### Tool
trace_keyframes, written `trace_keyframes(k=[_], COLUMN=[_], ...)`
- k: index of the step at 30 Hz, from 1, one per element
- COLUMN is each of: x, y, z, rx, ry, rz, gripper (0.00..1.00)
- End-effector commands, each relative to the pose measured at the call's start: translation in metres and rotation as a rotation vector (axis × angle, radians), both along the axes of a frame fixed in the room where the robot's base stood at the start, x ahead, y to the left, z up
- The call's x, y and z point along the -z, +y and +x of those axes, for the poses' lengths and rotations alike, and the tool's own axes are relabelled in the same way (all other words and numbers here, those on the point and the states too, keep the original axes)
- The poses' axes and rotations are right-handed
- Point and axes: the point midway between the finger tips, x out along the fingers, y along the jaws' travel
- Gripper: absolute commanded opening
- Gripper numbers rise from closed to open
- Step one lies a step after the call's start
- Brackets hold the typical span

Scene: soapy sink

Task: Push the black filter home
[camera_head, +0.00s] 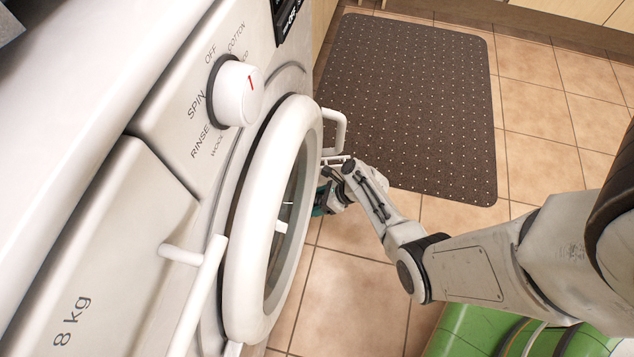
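I cannot see the black filter in this view. The white washing machine (160,180) fills the left side, seen from above at a steep angle. Its round door (308,115) has a thick white rim and looks closed or nearly so; I cannot tell which. A white handle (342,130) sticks out at the door's far side. My gripper (325,197) is low beside the door's right edge, just below that handle. The door rim partly hides it, and its fingertips are not clear, so I cannot tell if it is open or holds anything.
A white dial (238,92) and a drawer with a white bar handle (200,285) jut from the machine's front. A dark dotted mat (420,90) lies on the tiled floor (350,300). A green object (465,328) with a cable or hose sits at bottom right.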

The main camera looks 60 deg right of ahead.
Motion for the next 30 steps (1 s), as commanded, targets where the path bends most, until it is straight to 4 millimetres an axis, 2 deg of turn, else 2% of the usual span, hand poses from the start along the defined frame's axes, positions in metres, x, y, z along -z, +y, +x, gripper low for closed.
trace_keyframes(k=[1,6,16,30], x=[0.000,0.000,-0.005,-0.062], y=[0.000,0.000,-0.002,-0.032], z=[0.000,0.000,-0.003,-0.051], rx=[0.002,0.001,0.001,0.004], ry=[-0.001,-0.001,-0.001,-0.001], rz=[-0.001,0.000,0.000,-0.001], gripper=[0.71,0.88,0.88,0.88])
